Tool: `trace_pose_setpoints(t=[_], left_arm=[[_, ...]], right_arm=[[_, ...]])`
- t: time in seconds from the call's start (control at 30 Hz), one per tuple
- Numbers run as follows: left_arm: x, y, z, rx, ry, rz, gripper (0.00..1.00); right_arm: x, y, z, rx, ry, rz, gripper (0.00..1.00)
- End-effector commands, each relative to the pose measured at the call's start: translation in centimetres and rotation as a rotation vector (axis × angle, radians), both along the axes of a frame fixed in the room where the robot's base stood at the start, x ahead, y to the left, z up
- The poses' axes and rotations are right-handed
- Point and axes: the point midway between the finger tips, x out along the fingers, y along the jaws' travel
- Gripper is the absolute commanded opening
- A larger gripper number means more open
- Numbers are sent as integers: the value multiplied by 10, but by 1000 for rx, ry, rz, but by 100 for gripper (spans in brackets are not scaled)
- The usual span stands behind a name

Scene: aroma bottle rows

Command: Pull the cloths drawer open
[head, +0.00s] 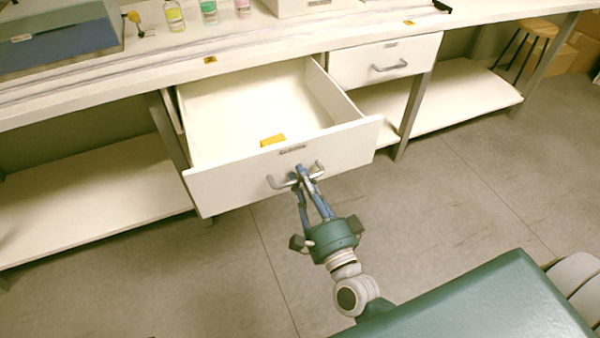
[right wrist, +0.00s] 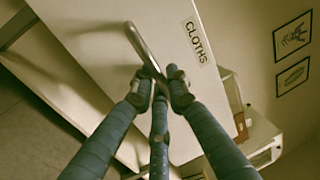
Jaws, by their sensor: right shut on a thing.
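The cloths drawer (head: 345,146) is white and stands well out from under the bench in the head view. Its inside shows, with a yellow-orange item (head: 273,140) on its floor near the front panel. In the right wrist view the drawer front carries a label reading CLOTHS (right wrist: 196,41). My right gripper (head: 302,175) is shut on the drawer's metal handle (head: 279,184), and its fingers also meet around the handle (right wrist: 137,43) in the right wrist view. My left gripper is not in view.
A second white drawer (head: 345,67) to the right is shut. Yellow, green and pink bottles (head: 174,16) stand on the bench top (head: 120,77), near a blue-grey box (head: 60,42). A stool (head: 537,29) stands at the far right. The floor (head: 450,190) in front is clear.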

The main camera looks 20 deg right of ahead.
Motion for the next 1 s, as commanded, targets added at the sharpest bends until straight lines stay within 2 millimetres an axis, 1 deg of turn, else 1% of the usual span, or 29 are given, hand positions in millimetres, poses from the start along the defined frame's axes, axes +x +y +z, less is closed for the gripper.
trace_pose_setpoints(t=[0.3,0.33,0.4,0.67,0.77,0.87,1.0], left_arm=[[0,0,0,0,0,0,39],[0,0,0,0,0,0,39],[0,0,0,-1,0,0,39],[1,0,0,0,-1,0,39],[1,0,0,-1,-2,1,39],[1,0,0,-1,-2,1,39],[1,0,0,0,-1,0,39]], right_arm=[[0,0,0,0,-1,0,0],[0,0,0,0,-1,0,20],[0,0,0,0,-1,0,33],[0,0,0,0,0,0,33],[-5,0,-1,0,1,0,33],[-16,-1,-5,-2,4,1,33],[-45,-1,-10,-1,6,3,33]])
